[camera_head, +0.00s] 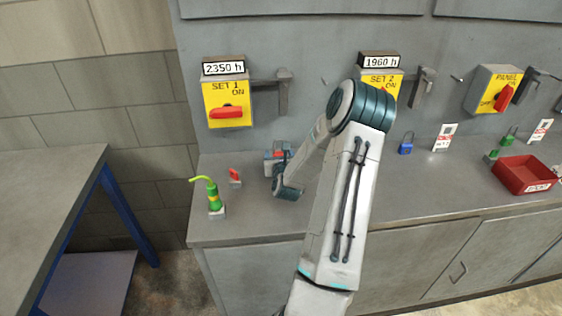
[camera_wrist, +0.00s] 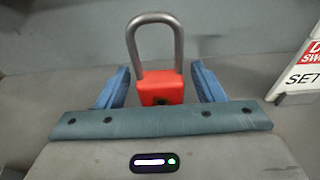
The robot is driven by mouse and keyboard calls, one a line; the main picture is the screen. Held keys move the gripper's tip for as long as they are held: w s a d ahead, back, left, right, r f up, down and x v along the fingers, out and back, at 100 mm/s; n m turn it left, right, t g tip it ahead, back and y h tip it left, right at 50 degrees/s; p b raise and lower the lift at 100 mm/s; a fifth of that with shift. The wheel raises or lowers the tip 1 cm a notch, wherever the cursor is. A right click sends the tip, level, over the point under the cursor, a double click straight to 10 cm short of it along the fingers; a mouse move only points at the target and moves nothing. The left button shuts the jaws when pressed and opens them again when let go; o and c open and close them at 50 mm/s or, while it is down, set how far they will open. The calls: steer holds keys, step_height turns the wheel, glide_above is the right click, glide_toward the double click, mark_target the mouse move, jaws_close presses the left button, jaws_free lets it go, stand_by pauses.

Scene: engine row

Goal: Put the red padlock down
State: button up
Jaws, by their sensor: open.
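The red padlock (camera_wrist: 160,90) stands with its grey shackle up between the two blue fingers of my gripper (camera_wrist: 160,72) in the wrist view. Narrow gaps show on both sides of its body, so the fingers are open and apart from it. The lower part of the padlock is hidden behind the gripper's front edge. In the head view my gripper (camera_head: 277,157) is low over the left part of the bench, and a bit of red shows at it. Contact between the padlock's underside and the bench top cannot be seen.
On the grey bench (camera_head: 245,225), a small red piece (camera_head: 235,175) and a green-yellow item (camera_head: 214,198) stand left of my gripper. A blue padlock (camera_head: 406,143) and red tray (camera_head: 525,174) are to the right. A white tag (camera_wrist: 302,72) stands close right of my gripper.

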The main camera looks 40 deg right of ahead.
steer(key=shift+r+p, duration=0.4)
steer(key=shift+r, duration=0.15)
steer(key=b+v, duration=0.2)
steer(key=v, duration=1)
steer(key=shift+f, duration=0.1)
steer(key=shift+f, duration=0.1)
